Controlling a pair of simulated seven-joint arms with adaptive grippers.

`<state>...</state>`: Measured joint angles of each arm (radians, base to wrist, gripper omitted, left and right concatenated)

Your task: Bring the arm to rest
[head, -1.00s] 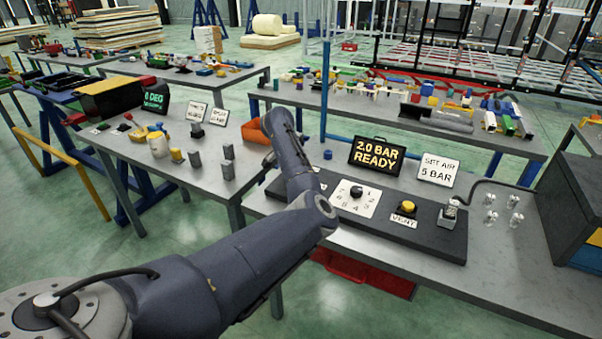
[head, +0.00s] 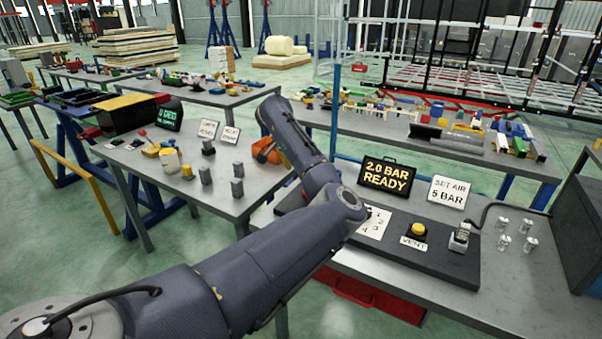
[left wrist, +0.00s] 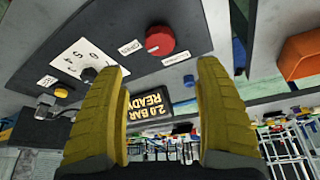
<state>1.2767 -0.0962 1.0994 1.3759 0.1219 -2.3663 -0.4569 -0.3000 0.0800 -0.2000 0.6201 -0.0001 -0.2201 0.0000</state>
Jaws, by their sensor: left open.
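My left arm (head: 235,265) comes in from the lower left of the head view and bends upward over the control panel. Its gripper is hidden in that view. In the left wrist view my left gripper (left wrist: 165,115) shows two yellow fingers spread wide with nothing between them. My right gripper is not in view.
The panel (head: 440,262) bears a yellow vent button (head: 418,230). The READY display (head: 387,175) and a SET AIR 5 BAR sign (head: 446,192) stand behind it. An orange bin (head: 266,151) sits beside my arm. Several small parts stand on the left bench (head: 215,203).

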